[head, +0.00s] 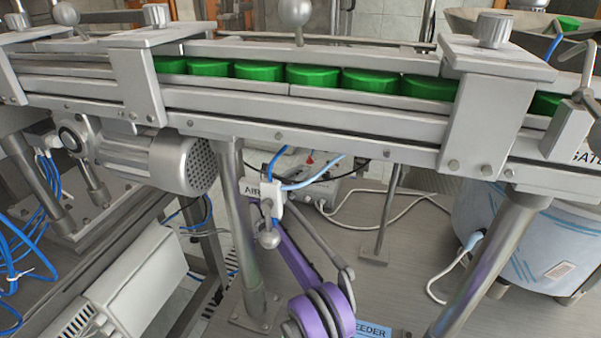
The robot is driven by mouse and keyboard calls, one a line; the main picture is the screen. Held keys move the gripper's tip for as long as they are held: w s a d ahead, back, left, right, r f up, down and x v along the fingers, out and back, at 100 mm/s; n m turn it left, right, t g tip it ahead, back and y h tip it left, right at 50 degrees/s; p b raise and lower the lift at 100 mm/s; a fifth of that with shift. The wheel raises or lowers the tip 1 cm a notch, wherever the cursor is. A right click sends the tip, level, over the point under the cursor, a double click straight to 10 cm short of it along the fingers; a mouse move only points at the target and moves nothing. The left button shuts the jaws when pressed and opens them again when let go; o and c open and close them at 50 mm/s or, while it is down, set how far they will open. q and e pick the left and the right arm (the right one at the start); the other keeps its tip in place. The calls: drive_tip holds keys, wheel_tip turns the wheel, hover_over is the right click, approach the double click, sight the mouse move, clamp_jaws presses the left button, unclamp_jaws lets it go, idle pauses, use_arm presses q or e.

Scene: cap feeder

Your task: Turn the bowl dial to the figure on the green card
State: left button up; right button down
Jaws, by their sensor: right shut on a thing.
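A pale control box (335,187) with a small red mark on top stands under the conveyor. Its dial face and the figure set on it cannot be made out. No green card can be picked out. My right arm, purple and grey, reaches up from the bottom middle, and my right gripper (272,212) is near the white AIR valve block (262,190) in the picture. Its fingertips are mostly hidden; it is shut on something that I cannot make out. My left gripper is not in view.
The conveyor (330,110) with several green caps (313,76) crosses above. A blue FEEDER label (372,332) lies in front. A large drum (545,235) stands right. Plate between is mostly clear, with a white cable.

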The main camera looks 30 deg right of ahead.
sight(301, 171)
drive_tip(key=shift+m+g, duration=0.3)
drive_tip(key=shift+g, duration=0.1)
drive_tip(key=c, duration=0.6)
unclamp_jaws()
wheel_tip(301, 171, up, 6)
drive_tip(key=shift+f+p, duration=0.2)
drive_tip(key=shift+p, duration=0.5)
wheel_tip(301, 171, up, 4)
drive_tip(key=p, duration=0.6)
drive_tip(key=shift+r, duration=0.15)
drive_tip(key=shift+p, duration=0.55)
